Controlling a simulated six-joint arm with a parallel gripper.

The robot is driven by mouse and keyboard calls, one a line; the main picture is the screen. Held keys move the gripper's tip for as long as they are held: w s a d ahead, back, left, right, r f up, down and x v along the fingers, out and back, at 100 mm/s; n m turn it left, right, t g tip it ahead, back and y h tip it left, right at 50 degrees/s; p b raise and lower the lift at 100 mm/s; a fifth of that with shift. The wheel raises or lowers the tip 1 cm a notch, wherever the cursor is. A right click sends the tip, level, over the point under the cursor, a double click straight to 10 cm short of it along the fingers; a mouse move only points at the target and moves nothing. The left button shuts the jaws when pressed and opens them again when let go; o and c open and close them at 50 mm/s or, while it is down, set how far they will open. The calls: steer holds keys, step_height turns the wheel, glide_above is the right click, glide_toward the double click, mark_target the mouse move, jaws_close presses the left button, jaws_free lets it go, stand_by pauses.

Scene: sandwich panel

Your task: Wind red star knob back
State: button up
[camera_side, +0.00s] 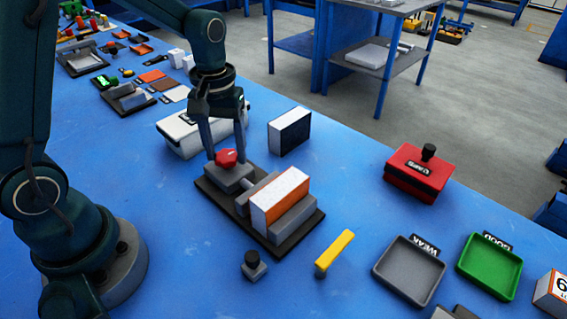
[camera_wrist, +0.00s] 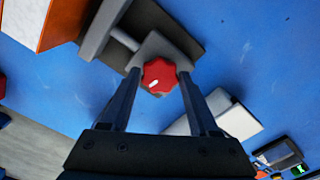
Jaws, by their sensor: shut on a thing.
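The red star knob (camera_side: 227,158) sits at the back left end of a grey vise (camera_side: 292,224) on a dark base plate. My gripper (camera_side: 227,155) points down over the knob, with a finger at either side of it. In the wrist view the knob (camera_wrist: 159,76) with its white mark lies between the two fingertips (camera_wrist: 159,74), which are shut on it. An orange and white panel (camera_side: 280,196) stands in the vise between its grey jaws. It also shows at the top left of the wrist view (camera_wrist: 42,22). The knob's far side is hidden.
A white box (camera_side: 190,137) stands close behind my gripper, and a dark-faced white block (camera_side: 289,131) stands behind the vise. A red box (camera_side: 417,174), a grey tray (camera_side: 409,271) and a green tray (camera_side: 489,268) are at the right. A yellow-topped piece (camera_side: 335,249) and black button (camera_side: 253,263) stand in front.

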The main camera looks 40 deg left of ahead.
mark_target(227, 155)
steer(key=shift+r+n, duration=0.1)
steer(key=shift+n, duration=1)
steer(key=o, duration=1.4)
steer(key=shift+c, duration=0.2)
steer(key=shift+r, duration=2.55)
